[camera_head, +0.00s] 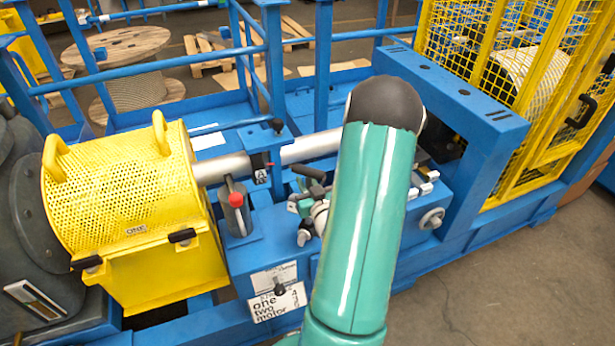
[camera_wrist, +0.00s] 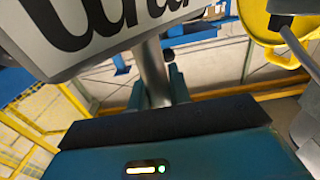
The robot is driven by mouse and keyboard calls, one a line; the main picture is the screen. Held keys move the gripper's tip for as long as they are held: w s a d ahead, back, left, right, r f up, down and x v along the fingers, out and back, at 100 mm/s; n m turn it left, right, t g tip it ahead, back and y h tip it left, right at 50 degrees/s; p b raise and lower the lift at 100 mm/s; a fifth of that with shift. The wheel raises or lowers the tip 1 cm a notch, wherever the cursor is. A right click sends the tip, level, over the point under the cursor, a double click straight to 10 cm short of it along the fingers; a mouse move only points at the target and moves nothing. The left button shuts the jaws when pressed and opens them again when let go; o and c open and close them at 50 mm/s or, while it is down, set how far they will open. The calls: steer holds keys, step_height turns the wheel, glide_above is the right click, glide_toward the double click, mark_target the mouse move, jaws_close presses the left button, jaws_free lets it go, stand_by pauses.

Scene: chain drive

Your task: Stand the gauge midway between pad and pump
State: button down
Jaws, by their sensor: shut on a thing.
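My gripper (camera_head: 312,209) is partly hidden behind my green arm, low over the blue bench (camera_head: 247,262) in the head view. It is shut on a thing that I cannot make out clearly. A dark, tilted cylinder-like piece (camera_head: 308,173) shows beside the gripper. The wrist view shows a silver post (camera_wrist: 155,72) and a large lettered face (camera_wrist: 105,22) close to the camera. A grey block with a red-knobbed lever (camera_head: 238,212) stands left of the gripper and may be the pump. I cannot tell which items are the gauge and the pad.
A yellow perforated guard (camera_head: 125,205) stands at left, with a silver shaft (camera_head: 310,147) running right behind the gripper. A blue frame (camera_head: 455,105) and yellow mesh cage (camera_head: 525,90) rise at right. Small white pieces (camera_head: 425,187) and a handwheel (camera_head: 432,218) lie right of my arm.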

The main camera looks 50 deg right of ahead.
steer(key=shift+f, duration=0.15)
steer(key=c, duration=1.3)
jaws_free()
steer(key=shift+f, duration=0.1)
